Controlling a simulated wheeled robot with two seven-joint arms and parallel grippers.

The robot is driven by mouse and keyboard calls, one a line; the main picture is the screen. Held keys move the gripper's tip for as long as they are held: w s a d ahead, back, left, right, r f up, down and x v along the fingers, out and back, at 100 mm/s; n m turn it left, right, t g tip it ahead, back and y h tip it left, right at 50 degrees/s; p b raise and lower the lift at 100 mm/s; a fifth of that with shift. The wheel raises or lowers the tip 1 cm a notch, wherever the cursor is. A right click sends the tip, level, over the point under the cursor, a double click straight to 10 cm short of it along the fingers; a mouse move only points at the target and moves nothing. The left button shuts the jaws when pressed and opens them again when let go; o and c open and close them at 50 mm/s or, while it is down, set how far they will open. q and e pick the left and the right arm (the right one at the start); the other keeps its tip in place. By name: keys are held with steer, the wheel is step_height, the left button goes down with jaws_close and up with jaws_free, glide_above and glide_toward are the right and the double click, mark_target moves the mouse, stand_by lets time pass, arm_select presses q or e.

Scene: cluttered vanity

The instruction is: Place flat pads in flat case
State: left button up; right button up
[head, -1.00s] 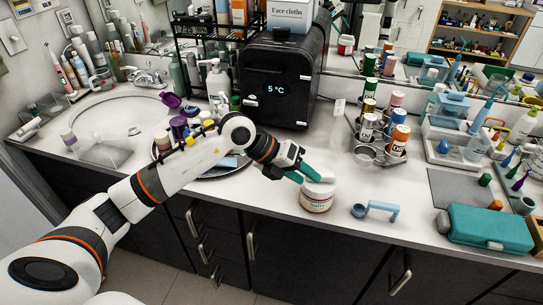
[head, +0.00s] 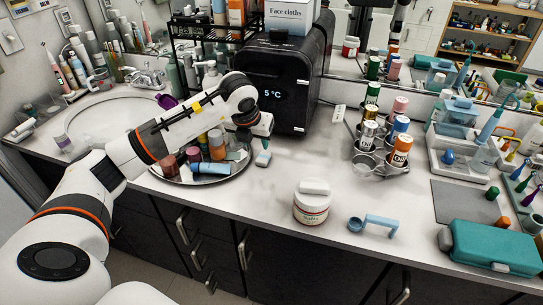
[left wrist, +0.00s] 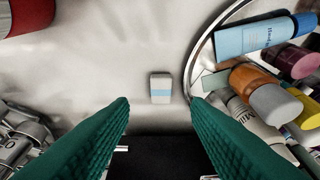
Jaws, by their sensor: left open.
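My left gripper (head: 265,145) is open and empty, above the counter right of the round tray and in front of the black cabinet. Its two teal fingers spread apart in the left wrist view (left wrist: 160,115). A small white block with a pale blue band (left wrist: 160,88) lies on the counter, seen between the fingers; it also shows in the head view (head: 263,158). A flat white piece (head: 314,188) sits on top of the white jar (head: 311,207). A teal case (head: 492,248), closed, lies at the right front. I cannot tell for sure which pieces are the flat pads or the flat case.
The round tray (head: 178,180) holds several bottles close to my left gripper. A rack of cans (head: 398,150) stands right of the black cabinet (head: 270,85). A blue scoop (head: 375,222) lies near the front edge. Counter between tray and jar is clear.

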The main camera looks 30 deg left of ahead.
arm_select(q)
steer(key=p, duration=0.1)
glide_toward(261, 160)
step_height(261, 160, down, 2)
steer(key=shift+w+f, duration=0.25)
steer(key=shift+f, duration=0.2)
steer(key=p+x, duration=0.2)
steer(key=x, duration=0.3)
steer(key=shift+w+r, duration=0.15)
steer(key=shift+w+f, duration=0.15)
steer(key=shift+f, duration=0.15)
steer(key=c, duration=0.8)
steer(key=shift+r, duration=0.1)
step_height(261, 160, up, 10)
steer(key=b, duration=0.2)
